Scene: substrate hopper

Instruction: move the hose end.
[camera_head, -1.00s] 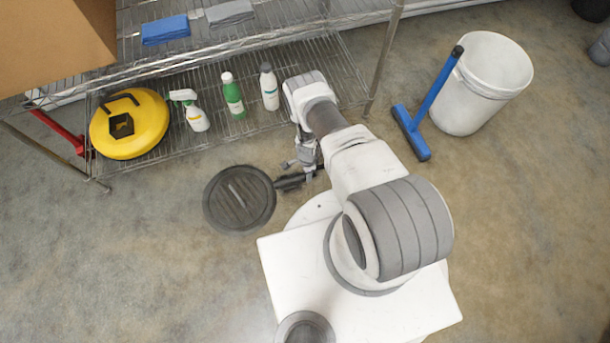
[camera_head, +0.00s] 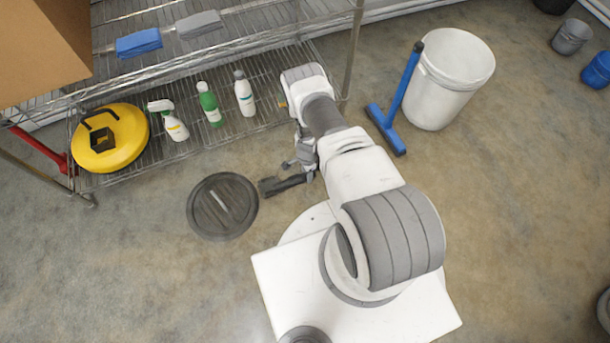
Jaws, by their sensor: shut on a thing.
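My gripper (camera_head: 308,177) is at the middle of the picture, low over the floor, below the forearm. It is shut on a short black piece (camera_head: 281,185), which looks like the hose end. The piece sticks out to the left of the fingers, roughly level. Its left tip is close beside the right edge of a dark round ribbed disc (camera_head: 222,207) on the floor; I cannot tell whether they touch. The fingertips are small and partly hidden by my wrist. No further hose shows.
A wire shelf (camera_head: 215,155) holds a yellow canister (camera_head: 125,155), a spray bottle (camera_head: 172,124), a green bottle (camera_head: 209,105) and a white bottle (camera_head: 244,96). A blue squeegee (camera_head: 395,110) leans on a white bucket (camera_head: 448,80) at the right. Floor at lower left is clear.

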